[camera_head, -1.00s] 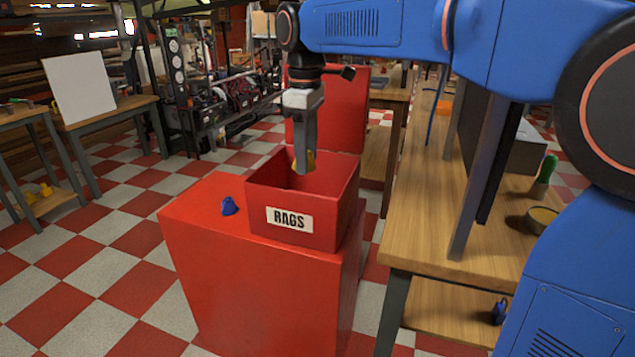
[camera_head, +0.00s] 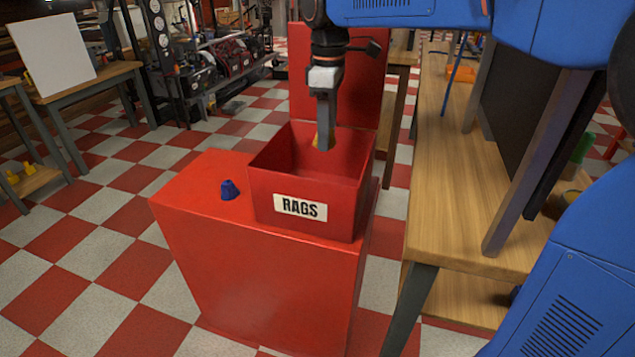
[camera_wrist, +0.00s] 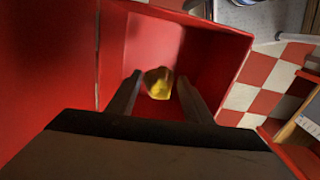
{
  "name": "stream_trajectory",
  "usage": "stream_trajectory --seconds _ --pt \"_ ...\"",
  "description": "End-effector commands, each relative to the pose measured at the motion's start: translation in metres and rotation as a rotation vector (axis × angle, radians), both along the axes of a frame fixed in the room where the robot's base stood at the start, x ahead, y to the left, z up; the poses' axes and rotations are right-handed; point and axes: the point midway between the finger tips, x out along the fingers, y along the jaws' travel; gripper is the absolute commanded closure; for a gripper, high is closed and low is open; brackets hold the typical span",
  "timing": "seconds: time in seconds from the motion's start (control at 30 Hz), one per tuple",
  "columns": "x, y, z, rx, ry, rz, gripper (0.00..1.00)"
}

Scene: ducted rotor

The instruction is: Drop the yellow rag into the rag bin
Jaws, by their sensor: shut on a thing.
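The rag bin (camera_head: 310,227) is an open red box labelled RAGS, on top of a red cabinet, with its red lid raised at the back. My gripper (camera_head: 325,147) points down over the bin's opening, its fingertips at about rim height in the head view. It is shut on the yellow rag (camera_wrist: 158,83), which shows between the fingertips in the wrist view. In the head view only a sliver of the rag (camera_head: 316,139) shows beside the fingers. In the wrist view the bin's red inside walls (camera_wrist: 205,55) surround the rag.
A small blue object (camera_head: 229,190) lies on the red cabinet (camera_head: 255,290) left of the bin. A wooden workbench (camera_head: 455,200) with a dark upright panel stands to the right. Checkered floor (camera_head: 90,245) is clear at the left.

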Motion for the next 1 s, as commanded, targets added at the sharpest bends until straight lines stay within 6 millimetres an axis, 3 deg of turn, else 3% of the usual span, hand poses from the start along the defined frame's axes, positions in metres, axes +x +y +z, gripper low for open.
stream_trajectory --seconds 0.5,0.53,0.6,1.0 --pt "-0.0001 0.0 -0.0114 0.0 0.0 0.0 0.75" --pt "-0.0001 0.0 -0.0114 0.0 0.0 0.0 0.47" --pt "0.0 -0.0001 -0.0113 0.0 0.0 0.0 0.32" --pt "0.0003 0.0001 -0.0052 0.001 -0.001 0.0 0.32"
